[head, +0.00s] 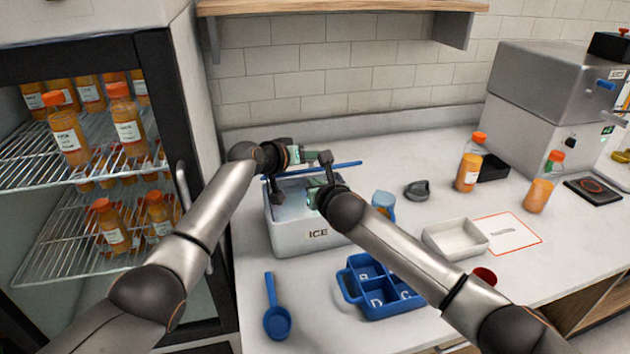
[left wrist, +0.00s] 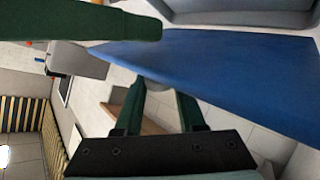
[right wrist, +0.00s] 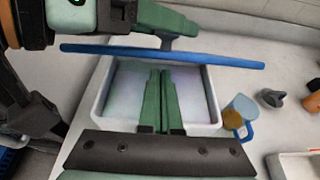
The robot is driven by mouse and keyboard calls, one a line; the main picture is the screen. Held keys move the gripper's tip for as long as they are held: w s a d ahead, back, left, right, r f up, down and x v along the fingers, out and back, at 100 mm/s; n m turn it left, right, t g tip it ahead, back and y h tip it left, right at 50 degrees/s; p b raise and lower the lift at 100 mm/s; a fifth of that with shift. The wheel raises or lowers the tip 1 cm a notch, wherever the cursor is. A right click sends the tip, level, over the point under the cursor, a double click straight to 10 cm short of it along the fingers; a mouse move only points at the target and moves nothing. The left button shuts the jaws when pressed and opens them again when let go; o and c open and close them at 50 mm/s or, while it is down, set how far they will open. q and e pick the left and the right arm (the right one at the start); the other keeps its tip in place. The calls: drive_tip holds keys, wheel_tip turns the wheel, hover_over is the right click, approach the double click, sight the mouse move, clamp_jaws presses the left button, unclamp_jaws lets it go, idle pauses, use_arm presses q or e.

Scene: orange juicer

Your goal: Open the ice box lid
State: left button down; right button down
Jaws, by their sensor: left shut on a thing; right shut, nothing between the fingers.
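The white ice box (head: 284,238) marked ICE stands on the counter below both grippers. Its blue lid (head: 347,165) is raised above the box and seen nearly edge-on; it also shows in the right wrist view (right wrist: 110,49) and large in the left wrist view (left wrist: 225,75). My left gripper (head: 296,156) is shut on the lid, seemingly at its grip on top; the exact contact is partly hidden. My right gripper (head: 314,194) is shut and empty; in the right wrist view its fingertips (right wrist: 162,72) are over the open box's pale interior.
A blue cup (head: 384,203) stands close right of the box. A blue scoop (head: 277,318) and blue divided tray (head: 388,306) lie in front. A white tray (head: 455,251) is to the right. A shelf (head: 340,6) hangs above; the bottle fridge (head: 155,110) is left.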

drive_tip(key=shift+w+a+r, duration=0.1)
drive_tip(key=shift+w+r, duration=0.05)
drive_tip(key=shift+r, duration=0.15)
